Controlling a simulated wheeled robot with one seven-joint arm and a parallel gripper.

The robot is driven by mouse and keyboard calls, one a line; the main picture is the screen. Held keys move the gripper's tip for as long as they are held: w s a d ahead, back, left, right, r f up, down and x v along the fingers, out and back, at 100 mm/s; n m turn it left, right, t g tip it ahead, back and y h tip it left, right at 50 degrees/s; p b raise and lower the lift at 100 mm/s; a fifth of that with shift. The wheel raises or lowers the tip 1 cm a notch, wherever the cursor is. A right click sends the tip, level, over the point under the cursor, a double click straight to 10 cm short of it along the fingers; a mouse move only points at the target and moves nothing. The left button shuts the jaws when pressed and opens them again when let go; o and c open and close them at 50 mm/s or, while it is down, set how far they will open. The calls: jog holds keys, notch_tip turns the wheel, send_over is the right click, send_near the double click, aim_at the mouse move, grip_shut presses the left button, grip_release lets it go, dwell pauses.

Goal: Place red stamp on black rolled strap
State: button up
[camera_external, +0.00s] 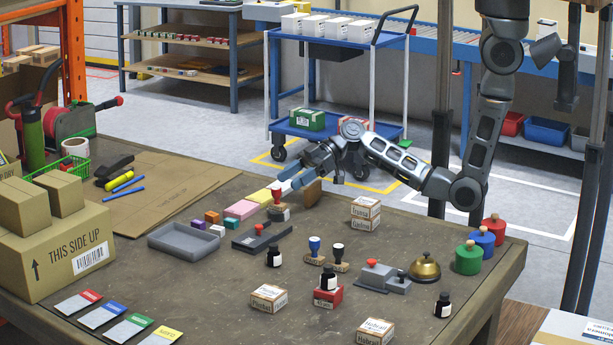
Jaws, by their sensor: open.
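A red-handled stamp (277,196) stands upright at the back middle of the table, beside the blue fingers of my gripper (292,187). My gripper is open and low over the table, pointing left, just right of and behind the stamp. I cannot tell whether a finger touches the stamp. A brown wooden piece (312,194) shows right below the gripper. A black curved object (114,169) lies on the flat cardboard at the left; it may be the black rolled strap, but its form is too small to be sure.
A blue-handled stamp (314,247) and a black-handled stamp (338,254) stand in front. A grey tray (184,243) and a black pad (262,236) with a red knob are left of them. Flat cardboard (160,190) has bare room. A carton (62,246) stands front left.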

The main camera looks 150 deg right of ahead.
jog(key=p+v, duration=0.1)
jog(key=v, duration=0.5)
jog(key=shift+s+r+p, duration=0.2)
jog(key=shift+s+p, duration=0.1)
jog(key=shift+a, duration=0.1)
